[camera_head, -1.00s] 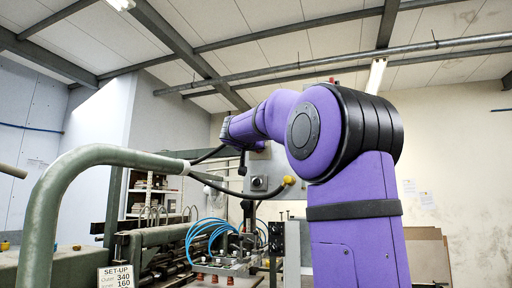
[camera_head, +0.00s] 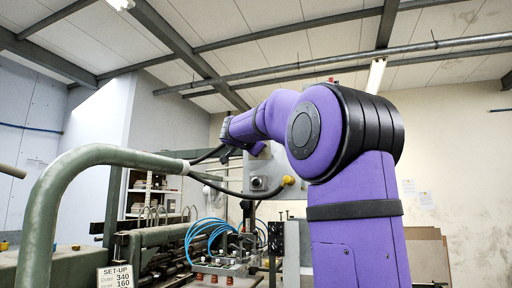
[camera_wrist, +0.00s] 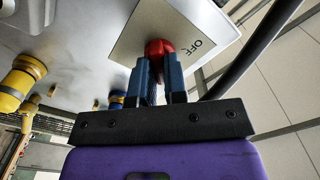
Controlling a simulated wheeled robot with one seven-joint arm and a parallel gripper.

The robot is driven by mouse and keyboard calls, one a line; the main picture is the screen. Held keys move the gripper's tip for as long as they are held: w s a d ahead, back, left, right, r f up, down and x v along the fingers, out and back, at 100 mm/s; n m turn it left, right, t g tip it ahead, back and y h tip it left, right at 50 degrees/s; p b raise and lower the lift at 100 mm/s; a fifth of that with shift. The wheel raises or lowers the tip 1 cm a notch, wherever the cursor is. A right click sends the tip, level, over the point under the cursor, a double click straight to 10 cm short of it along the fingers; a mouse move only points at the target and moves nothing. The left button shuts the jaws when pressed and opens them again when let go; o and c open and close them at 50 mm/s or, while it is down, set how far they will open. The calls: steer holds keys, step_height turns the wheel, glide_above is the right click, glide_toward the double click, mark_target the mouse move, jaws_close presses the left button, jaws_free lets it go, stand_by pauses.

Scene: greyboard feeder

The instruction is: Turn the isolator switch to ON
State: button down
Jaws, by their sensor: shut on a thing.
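The isolator switch has a red handle (camera_wrist: 158,48) on a pale plate (camera_wrist: 190,30) in the wrist view. The word OFF is printed on the plate to the right of the handle; no ON label can be made out. My gripper (camera_wrist: 159,72) is shut on the red handle, with one blue finger on each side of it. The fingers hide part of the handle. In the head view the grey switch box (camera_head: 264,170) stands beyond my purple arm, and the fingers and red handle cannot be made out there.
Yellow fittings (camera_wrist: 20,82) stick out of the grey panel at the left of the wrist view. A black cable (camera_wrist: 258,45) runs close by on the right. In the head view a green tube rail (camera_head: 60,185) stands at the left, and blue hoses (camera_head: 207,232) lie below the box.

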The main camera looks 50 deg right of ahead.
steer(key=shift+m, duration=0.3)
steer(key=c, duration=1.2)
jaws_free()
steer(key=shift+o, duration=0.2)
steer(key=shift+a, duration=0.1)
steer(key=v, duration=1)
steer(key=shift+a, duration=0.35)
steer(key=shift+s, duration=0.15)
